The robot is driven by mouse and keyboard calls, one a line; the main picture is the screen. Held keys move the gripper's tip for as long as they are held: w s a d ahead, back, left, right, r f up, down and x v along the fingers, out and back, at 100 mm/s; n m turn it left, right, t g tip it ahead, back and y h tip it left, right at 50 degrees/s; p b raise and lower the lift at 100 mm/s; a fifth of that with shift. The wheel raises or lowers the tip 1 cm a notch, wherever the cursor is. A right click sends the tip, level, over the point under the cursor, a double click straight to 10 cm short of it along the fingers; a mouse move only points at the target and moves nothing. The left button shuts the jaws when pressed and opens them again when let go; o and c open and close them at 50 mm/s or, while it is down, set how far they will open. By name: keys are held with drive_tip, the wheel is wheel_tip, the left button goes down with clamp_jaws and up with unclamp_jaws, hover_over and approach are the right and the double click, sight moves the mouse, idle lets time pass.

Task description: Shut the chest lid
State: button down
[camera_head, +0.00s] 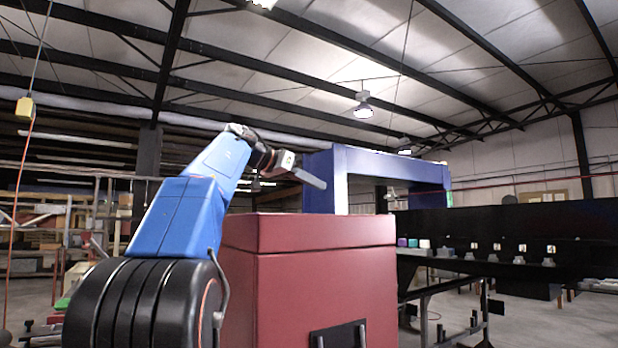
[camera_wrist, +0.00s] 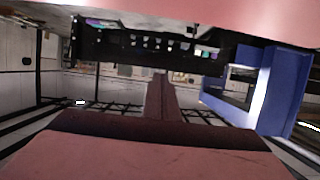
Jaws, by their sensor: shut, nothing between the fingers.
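The dark red chest (camera_head: 325,290) stands in front of me in the head view. Its lid (camera_head: 310,233) lies level along the top of the body, and I see no open gap at the seam. My gripper (camera_head: 311,179) is shut and empty, above the lid and apart from it. The lid's back edge and the chest's inside are hidden in the head view.
A blue detector arch (camera_head: 390,163) stands behind the chest and also shows in the wrist view (camera_wrist: 275,90). A black conveyor (camera_head: 500,225) extends to the right, with several small items along it. Open air surrounds my gripper above the chest.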

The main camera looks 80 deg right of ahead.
drive_tip(key=shift+f, duration=0.2)
idle(0.4)
drive_tip(key=v, duration=1.7)
drive_tip(key=shift+r, duration=0.2)
drive_tip(key=shift+a, duration=0.1)
